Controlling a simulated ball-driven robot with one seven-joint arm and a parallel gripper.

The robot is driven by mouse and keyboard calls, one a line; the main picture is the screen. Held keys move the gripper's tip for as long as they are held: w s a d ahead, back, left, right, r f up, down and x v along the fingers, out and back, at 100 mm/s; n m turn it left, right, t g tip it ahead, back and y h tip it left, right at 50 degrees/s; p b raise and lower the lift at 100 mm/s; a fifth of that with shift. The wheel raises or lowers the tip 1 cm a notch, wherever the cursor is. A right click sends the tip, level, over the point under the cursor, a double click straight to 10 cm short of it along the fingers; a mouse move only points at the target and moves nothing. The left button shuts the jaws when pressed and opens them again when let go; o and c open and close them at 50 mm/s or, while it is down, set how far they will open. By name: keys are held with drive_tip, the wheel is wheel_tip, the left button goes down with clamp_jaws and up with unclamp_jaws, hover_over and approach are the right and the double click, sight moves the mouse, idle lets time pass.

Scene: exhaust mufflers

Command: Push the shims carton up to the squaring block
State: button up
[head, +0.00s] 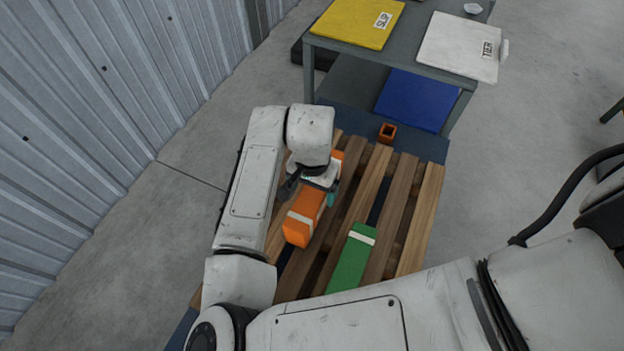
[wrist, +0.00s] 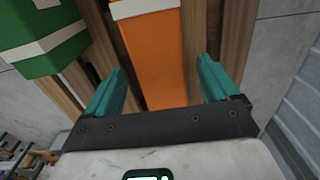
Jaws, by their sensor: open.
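A long orange carton (head: 304,219) with a white band lies on the wooden pallet, under my gripper (head: 318,187). In the wrist view the orange carton (wrist: 152,50) runs between the two teal fingers of my gripper (wrist: 162,72), which is open with a gap on each side. A green carton (head: 350,263) with a white band lies to its right on the pallet; it also shows in the wrist view (wrist: 40,35). No lettering is readable on either carton, so I cannot tell which is the shims carton. I cannot identify the squaring block with certainty.
Beyond stands a grey table (head: 420,65) with a yellow sheet (head: 358,22) and a white sheet (head: 460,46). Slats (head: 395,200) on the pallet's right are bare. A corrugated wall (head: 90,110) stands left.

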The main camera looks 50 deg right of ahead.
drive_tip(key=shift+f, duration=3.6)
drive_tip(key=shift+c, duration=0.4)
drive_tip(key=c, duration=1.2)
